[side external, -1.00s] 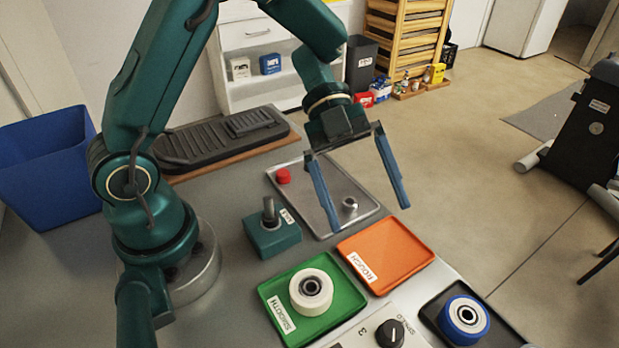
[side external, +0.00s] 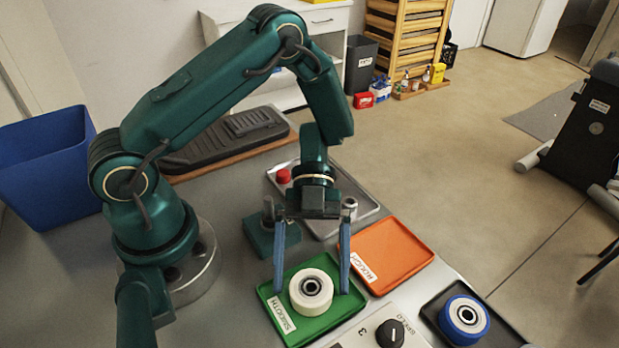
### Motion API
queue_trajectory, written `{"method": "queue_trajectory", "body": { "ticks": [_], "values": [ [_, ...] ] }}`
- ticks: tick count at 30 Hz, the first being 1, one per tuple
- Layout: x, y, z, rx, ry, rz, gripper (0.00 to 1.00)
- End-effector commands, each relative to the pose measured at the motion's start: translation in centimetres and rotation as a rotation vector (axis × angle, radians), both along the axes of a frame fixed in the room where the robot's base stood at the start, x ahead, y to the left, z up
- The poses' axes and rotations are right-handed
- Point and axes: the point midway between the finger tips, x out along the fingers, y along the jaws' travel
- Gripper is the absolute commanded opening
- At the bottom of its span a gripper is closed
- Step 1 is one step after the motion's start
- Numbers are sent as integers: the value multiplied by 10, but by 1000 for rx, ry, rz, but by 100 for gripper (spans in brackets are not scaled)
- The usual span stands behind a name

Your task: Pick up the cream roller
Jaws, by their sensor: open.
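The cream roller (side external: 299,301) is a short off-white cylinder with a dark hub. It sits in the green tray labelled SMOOTH (side external: 335,311). My gripper (side external: 311,287) points down with its two blue fingers apart and empty. In the side view one finger appears to the left of the roller and the other to its right. The fingertips show near the roller's upper edge; I cannot tell whether they touch it or how high they are above the tray.
An orange tray labelled ROUGH (side external: 398,256) is empty beside the green one. A blue roller (side external: 465,318) lies in a black tray at right. A speed-dial panel (side external: 410,333) is in front. A teal block with a post (side external: 256,240) and a metal tray (side external: 367,210) stand behind.

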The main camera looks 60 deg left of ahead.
Motion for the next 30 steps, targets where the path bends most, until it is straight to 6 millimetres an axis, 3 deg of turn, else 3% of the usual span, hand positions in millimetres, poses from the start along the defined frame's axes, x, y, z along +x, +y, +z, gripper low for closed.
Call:
{"method": "queue_trajectory", "body": {
  "ticks": [6, 7, 12, 14, 23, 30],
  "values": [
    [0, -1, -1, 1, -1, 1, 100],
    [0, -1, 0, 1, -1, 1, 96],
    [0, -1, 0, 0, -2, 0, 31],
    [0, -1, 0, -1, -1, 0, 12],
    [0, -1, 2, -1, -1, 0, 12],
    [1, -1, 19, -1, -5, 1, 12]
  ]
}}
